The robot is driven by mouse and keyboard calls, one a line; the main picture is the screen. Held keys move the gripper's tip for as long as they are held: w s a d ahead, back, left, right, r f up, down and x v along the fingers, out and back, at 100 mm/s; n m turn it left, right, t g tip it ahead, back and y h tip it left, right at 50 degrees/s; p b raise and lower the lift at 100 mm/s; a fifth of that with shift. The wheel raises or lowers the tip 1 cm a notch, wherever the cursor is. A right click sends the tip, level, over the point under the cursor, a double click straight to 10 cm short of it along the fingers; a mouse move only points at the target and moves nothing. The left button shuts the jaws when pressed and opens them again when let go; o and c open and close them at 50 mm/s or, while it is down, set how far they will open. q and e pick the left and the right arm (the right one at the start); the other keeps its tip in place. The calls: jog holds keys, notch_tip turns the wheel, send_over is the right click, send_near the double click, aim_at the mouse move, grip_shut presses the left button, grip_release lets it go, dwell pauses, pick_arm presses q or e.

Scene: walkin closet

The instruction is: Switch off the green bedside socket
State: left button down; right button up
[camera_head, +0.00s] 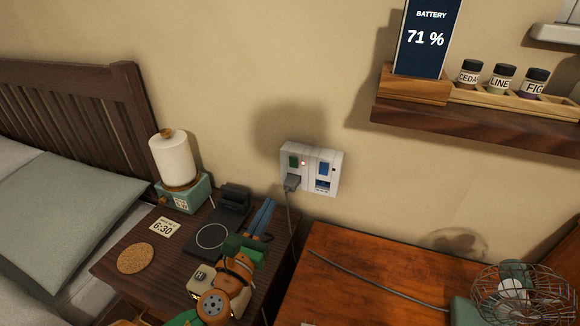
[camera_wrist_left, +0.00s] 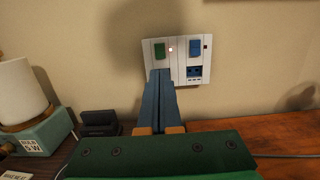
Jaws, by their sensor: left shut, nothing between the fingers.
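A white double socket plate (camera_head: 335,178) is on the beige wall; it also shows in the wrist view (camera_wrist_left: 182,73). Its left half has a green switch (camera_head: 293,161), also clear in the wrist view (camera_wrist_left: 159,50), with a lit red lamp beside it. Its right half has a blue switch (camera_head: 323,169) with a dark lamp. A dark plug (camera_head: 292,183) sits below the green switch; the fingers hide it in the wrist view. My left gripper (camera_head: 268,203) is shut and empty, with blue fingers pointing at the wall, below and left of the plate and apart from it. My right gripper is not in view.
A nightstand (camera_head: 110,266) below holds a lamp (camera_head: 172,158), a dark charging pad (camera_head: 205,240) and a cork coaster (camera_head: 136,258). A cord hangs from the plug. An orange-brown wooden top (camera_head: 350,285) bears a fan (camera_head: 515,290). A shelf (camera_head: 460,120) with jars juts out upper right.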

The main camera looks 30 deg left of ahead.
aim_at(293, 160)
pick_arm(q)
jog(key=p+x, duration=0.1)
jog(key=x, duration=1.3)
jog(key=shift+f, duration=0.15)
jog(key=shift+a, duration=0.1)
